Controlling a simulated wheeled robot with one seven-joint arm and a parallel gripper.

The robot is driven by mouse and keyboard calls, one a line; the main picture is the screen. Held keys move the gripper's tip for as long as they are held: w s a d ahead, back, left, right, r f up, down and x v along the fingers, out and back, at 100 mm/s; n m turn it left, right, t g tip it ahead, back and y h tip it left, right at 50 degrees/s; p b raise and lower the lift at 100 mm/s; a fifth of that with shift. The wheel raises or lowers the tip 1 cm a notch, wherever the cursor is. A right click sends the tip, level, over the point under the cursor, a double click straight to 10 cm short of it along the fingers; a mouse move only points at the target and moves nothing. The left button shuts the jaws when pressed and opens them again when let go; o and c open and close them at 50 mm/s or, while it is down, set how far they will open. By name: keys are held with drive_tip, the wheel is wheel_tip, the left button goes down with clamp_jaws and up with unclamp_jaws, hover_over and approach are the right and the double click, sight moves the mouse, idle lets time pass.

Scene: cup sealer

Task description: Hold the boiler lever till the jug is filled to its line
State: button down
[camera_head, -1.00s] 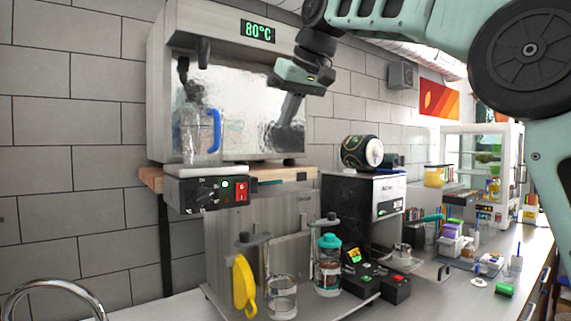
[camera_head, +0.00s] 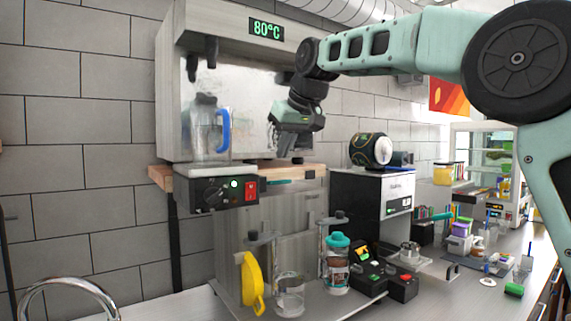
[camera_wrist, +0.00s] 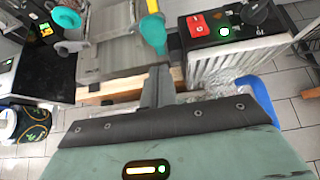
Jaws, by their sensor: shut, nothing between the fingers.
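The boiler (camera_head: 168,90) is a tall metal case on the left wall, its display (camera_head: 266,29) reading 80°C. Two dark tap parts (camera_head: 192,68) hang at its upper front; I cannot tell which is the lever. The clear jug (camera_head: 203,140) with a blue handle (camera_head: 223,130) stands upright below them; its fill line and water level are not readable. My gripper (camera_head: 297,156) is shut and empty, pointing down right of the jug, in front of the boiler's lower right. In the wrist view my fingers (camera_wrist: 158,84) are together, beside the blue handle (camera_wrist: 264,104), apart from it.
A black control box (camera_head: 222,191) with a red switch sits below the jug at the wooden shelf (camera_head: 160,176). The sealer machine (camera_head: 370,205) stands to the right. A teal-lidded bottle (camera_head: 336,268) and a yellow item (camera_head: 250,284) are below. A faucet (camera_head: 65,290) is lower left.

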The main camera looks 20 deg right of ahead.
sight(276, 182)
drive_tip(key=shift+s+f, duration=0.1)
drive_tip(key=shift+f, duration=2.2)
drive_tip(key=shift+f, duration=0.15)
drive_tip(key=f+t+b, duration=0.1)
drive_tip(key=b, duration=0.3)
drive_tip(key=f+t+b, duration=0.1)
drive_tip(key=b, duration=0.3)
drive_tip(key=shift+s+d+f+y, duration=0.2)
drive_tip(key=shift+s+y, duration=0.1)
drive_tip(key=shift+s, duration=0.1)
drive_tip(key=t+b, duration=0.1)
drive_tip(key=b, duration=0.2)
drive_tip(key=f+t+b, duration=0.1)
drive_tip(key=b, duration=0.3)
drive_tip(key=shift+s+f+y, duration=0.25)
drive_tip(key=shift+y, duration=0.15)
drive_tip(key=shift+r, duration=0.25)
idle(3.0)
